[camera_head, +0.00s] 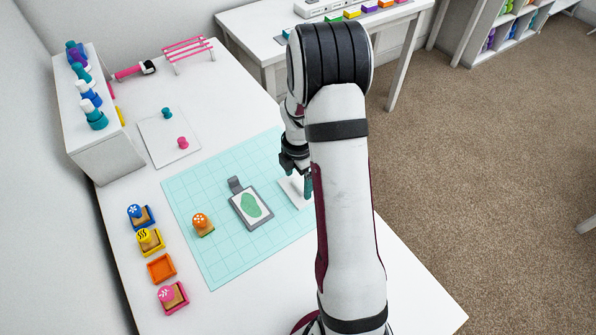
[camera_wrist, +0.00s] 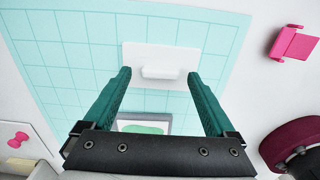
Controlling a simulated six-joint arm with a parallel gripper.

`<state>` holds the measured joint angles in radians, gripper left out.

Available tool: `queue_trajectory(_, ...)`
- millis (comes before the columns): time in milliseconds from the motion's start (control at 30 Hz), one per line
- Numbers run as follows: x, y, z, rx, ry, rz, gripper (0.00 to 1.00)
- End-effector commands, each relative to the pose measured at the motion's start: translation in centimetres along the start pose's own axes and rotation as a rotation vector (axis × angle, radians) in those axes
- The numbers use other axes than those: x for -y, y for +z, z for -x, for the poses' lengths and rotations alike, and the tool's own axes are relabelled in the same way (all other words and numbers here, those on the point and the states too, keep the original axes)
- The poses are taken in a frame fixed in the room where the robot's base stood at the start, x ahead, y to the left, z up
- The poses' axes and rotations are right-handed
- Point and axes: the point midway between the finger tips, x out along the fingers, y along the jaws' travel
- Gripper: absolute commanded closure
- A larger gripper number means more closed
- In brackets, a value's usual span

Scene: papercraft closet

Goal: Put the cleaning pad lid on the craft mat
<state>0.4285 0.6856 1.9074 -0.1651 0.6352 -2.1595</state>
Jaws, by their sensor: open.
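The cleaning pad lid, a white rectangular plate with a raised handle bar (camera_wrist: 160,51), appears to lie flat on the teal gridded craft mat (camera_wrist: 60,60). In the head view the lid (camera_head: 290,192) shows partly behind my arm, on the right part of the mat (camera_head: 215,262). My gripper (camera_wrist: 159,75) is open, its two green fingers either side of the lid's handle in the picture and not closed on it. It also shows in the head view (camera_head: 308,188), just above the lid. The grey-framed pad with a green patch (camera_head: 250,206) lies uncovered left of the lid.
An orange stamp (camera_head: 202,222) stands on the mat. Several stamps and an empty orange tray (camera_head: 161,267) line the table's left front. A white plate (camera_head: 168,135) with two knobs lies behind. A pink object (camera_wrist: 293,43) lies off the mat in the wrist view.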

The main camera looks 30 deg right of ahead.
Motion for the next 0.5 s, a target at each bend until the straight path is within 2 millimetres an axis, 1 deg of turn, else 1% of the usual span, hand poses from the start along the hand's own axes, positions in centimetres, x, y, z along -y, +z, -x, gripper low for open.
queue_trajectory(200,-0.1,0.1,6.2,0.003,0.007,0.001,0.09)
queue_trajectory(300,-0.1,0.0,8.6,0.002,0.006,0.000,0.09)
queue_trajectory(400,-0.1,0.0,10.3,0.002,0.004,0.000,0.09)
queue_trajectory(500,0.0,0.0,11.1,0.001,0.002,0.001,0.09)
